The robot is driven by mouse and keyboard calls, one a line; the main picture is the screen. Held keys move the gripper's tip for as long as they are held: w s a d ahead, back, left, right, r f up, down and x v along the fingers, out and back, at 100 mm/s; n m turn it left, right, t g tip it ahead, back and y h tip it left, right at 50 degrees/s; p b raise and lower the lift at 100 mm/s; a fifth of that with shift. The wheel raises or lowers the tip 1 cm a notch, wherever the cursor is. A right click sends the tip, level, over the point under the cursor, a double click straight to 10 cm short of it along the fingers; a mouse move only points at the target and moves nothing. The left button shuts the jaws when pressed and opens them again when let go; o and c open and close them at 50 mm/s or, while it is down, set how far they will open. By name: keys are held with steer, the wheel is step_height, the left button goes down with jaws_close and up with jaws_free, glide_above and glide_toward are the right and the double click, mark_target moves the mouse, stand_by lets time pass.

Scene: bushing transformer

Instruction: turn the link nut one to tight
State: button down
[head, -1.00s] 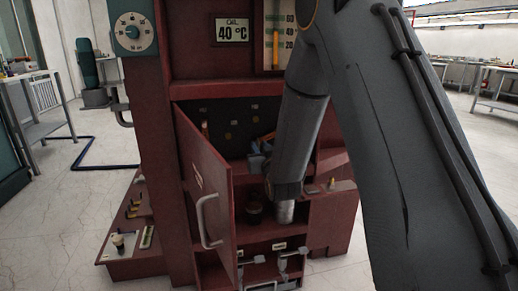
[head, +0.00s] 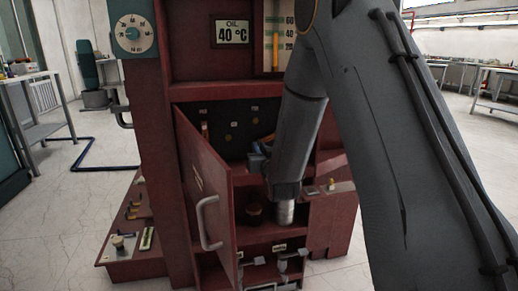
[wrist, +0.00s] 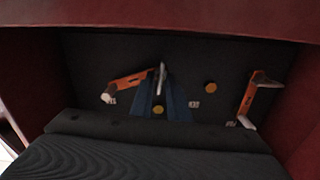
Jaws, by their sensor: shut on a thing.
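A dark panel (wrist: 90,65) inside a red cabinet bears two orange links with pale ends. In the wrist view, one orange link (wrist: 130,81) slants at left and the other link (wrist: 248,97) stands at right. My gripper (wrist: 161,80) has blue fingers on either side of a pale metal piece, link nut one (wrist: 162,70), at the left link's inner end. The fingers are shut on it, though the contact is small and dim. In the head view my gripper (head: 258,155) reaches into the cabinet's recess, partly hidden by my arm. The nut is not clear there.
Brass-coloured round studs (wrist: 210,87) and small white labels sit on the panel. A red cabinet door (head: 205,185) stands open at left, with a pale handle. Below the recess are a dark round part (head: 254,214) and grey fittings (head: 290,260). Red walls close in the recess.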

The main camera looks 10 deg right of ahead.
steer(key=m, duration=0.5)
steer(key=shift+d+p, duration=0.15)
steer(key=shift+p, duration=0.25)
steer(key=m, duration=0.5)
steer(key=shift+d+f+m+p, duration=0.1)
steer(key=shift+f+m+p, duration=0.05)
steer(key=shift+m+p, duration=0.2)
steer(key=m, duration=0.6)
steer(key=shift+f+p, duration=0.15)
steer(key=shift+p, duration=0.25)
steer(key=c, duration=2)
jaws_free()
